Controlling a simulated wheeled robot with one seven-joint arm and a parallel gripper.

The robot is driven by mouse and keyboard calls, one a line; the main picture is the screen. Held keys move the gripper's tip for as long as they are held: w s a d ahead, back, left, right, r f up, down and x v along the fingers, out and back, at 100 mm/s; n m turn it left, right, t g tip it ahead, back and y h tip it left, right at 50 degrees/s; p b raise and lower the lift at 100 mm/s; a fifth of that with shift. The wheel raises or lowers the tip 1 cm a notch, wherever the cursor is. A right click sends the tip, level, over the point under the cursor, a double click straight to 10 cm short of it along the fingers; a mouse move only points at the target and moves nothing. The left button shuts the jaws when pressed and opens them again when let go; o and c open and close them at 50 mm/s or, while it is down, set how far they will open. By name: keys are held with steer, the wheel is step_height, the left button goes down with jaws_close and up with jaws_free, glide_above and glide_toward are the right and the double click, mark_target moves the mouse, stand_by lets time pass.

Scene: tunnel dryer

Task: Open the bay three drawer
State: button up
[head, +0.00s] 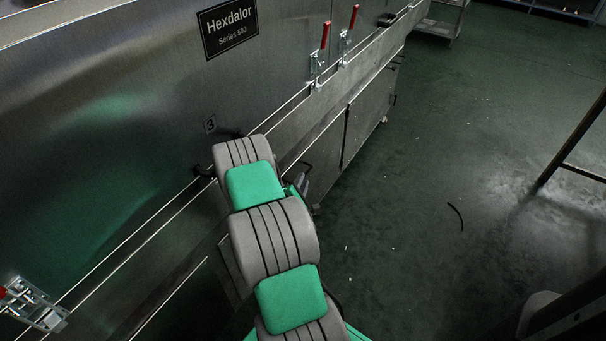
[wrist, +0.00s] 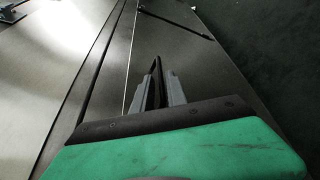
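The machine's long steel side (head: 120,110) carries a small "3" label (head: 210,124). A black handle (head: 203,172) sits below the label, partly behind my arm. My gripper (head: 302,184) is low beside the machine's lower front, mostly hidden behind my arm in the head view. I cannot tell which drawer that front belongs to.
Red-handled toggle clamps (head: 318,60) stand along the machine's ledge, with another clamp (head: 35,305) at the lower left. A "Hexdalor Series 500" sign (head: 228,28) is above. The green floor (head: 430,200) at right is mostly clear, with a dark metal frame (head: 570,145) at the far right.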

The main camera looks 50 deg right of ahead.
steer(key=x, duration=0.4)
steer(key=shift+w+d+f, duration=0.15)
steer(key=shift+w+d, duration=0.05)
steer(key=shift+d, duration=0.05)
steer(key=shift+c, duration=0.5)
jaws_close()
stand_by(0.6)
